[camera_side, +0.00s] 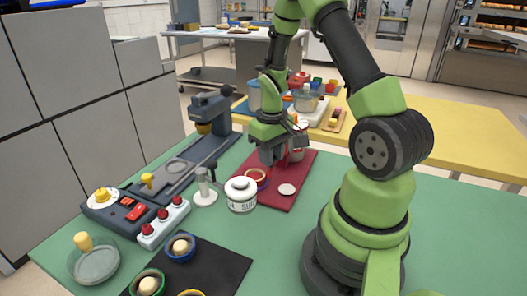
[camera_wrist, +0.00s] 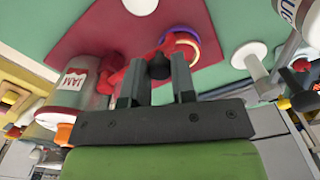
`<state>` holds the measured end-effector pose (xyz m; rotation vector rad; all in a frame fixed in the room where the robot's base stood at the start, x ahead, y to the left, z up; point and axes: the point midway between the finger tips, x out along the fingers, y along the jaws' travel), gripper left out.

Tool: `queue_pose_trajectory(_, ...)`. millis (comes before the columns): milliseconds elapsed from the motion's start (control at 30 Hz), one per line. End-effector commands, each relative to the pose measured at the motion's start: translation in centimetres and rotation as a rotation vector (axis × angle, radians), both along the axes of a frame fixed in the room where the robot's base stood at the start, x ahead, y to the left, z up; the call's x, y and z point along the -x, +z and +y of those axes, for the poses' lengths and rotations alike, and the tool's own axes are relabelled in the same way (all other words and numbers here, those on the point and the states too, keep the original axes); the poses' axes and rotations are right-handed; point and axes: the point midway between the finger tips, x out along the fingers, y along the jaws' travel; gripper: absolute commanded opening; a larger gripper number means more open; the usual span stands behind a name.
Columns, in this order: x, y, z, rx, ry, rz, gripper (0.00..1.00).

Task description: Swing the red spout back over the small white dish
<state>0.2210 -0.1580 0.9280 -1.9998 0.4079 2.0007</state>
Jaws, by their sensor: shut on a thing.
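The red spout (camera_wrist: 170,40) shows in the wrist view, partly hidden behind my fingers. Its outer end lies at a purple ring with a pale yellow rim (camera_wrist: 184,44), and red parts also show to the left by the jam jar. My gripper (camera_wrist: 157,75) is shut on a dark knob (camera_wrist: 158,66) at the spout. The small white dish (camera_wrist: 140,5) lies apart from the spout, at the top edge. In the side view my gripper (camera_side: 275,158) hides most of the spout, and the white dish (camera_side: 287,189) lies on the dark red mat (camera_side: 297,175).
The jam jar (camera_wrist: 75,85) stands close beside my gripper. A grey press-like device (camera_side: 200,140) stands farther left. Green table is free right of the mat.

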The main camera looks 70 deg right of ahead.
Motion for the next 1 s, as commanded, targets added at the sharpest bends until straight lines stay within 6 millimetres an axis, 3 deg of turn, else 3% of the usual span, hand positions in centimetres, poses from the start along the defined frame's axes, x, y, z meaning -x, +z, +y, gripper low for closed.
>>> queue_pose_trajectory(500, 3.3, 0.1, -0.8, 0.0, 0.355, -0.001, 0.0)
queue_pose_trajectory(1000, 4.0, 0.1, -1.1, 0.001, 0.438, -0.001, 0.0)
